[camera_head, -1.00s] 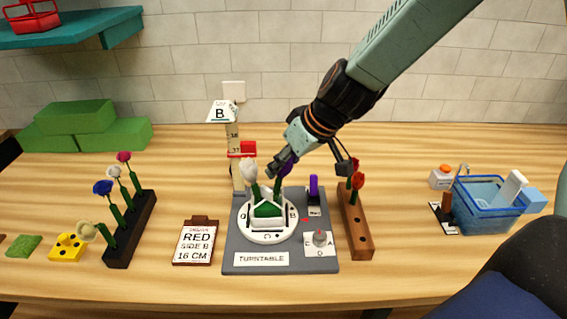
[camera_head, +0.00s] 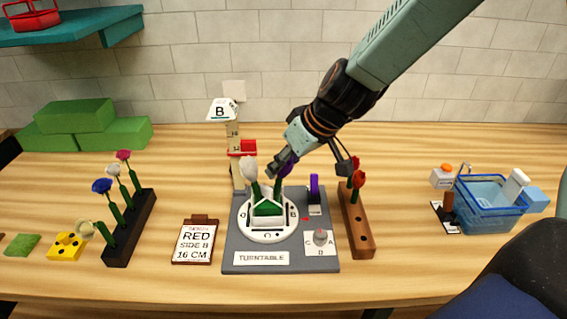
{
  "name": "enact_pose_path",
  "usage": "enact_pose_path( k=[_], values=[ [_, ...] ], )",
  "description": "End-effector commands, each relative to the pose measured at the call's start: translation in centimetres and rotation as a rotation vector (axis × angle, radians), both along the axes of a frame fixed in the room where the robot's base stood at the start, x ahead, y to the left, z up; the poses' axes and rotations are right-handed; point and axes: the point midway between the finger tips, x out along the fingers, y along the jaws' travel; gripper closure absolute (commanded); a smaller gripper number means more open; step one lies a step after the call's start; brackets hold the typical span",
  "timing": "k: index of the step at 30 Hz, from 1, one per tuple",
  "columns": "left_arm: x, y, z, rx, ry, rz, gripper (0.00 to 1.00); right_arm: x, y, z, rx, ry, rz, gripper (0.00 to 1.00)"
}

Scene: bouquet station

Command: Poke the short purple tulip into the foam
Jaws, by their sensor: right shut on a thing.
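The purple tulip (camera_head: 287,165) is held upright above the turntable, with its head partly hidden by the fingers. My right gripper (camera_head: 283,163) is shut on it. Its green stem (camera_head: 278,187) runs down towards the green foam (camera_head: 267,209), which sits in a white holder on the round white turntable (camera_head: 250,233). I cannot tell whether the stem's lower end is in the foam or just behind it. A white flower (camera_head: 249,168) stands in the foam at the left. My left gripper is not in view.
A flower rack (camera_head: 130,230) stands at the left, and a wooden rack (camera_head: 357,230) with red flowers stands close on the right. A ruler post (camera_head: 235,170) rises behind the turntable. An order card (camera_head: 195,243) and a blue basket (camera_head: 488,210) are farther out.

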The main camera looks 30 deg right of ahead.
Motion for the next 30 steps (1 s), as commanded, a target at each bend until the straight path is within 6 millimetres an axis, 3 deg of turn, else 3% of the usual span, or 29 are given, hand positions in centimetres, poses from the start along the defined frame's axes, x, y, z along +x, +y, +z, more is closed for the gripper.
enact_pose_path(
  k=[30],
  values=[
    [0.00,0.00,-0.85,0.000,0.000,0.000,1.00,0.04,0.08,-0.56,0.000,0.000,0.001,0.80]
  ],
)
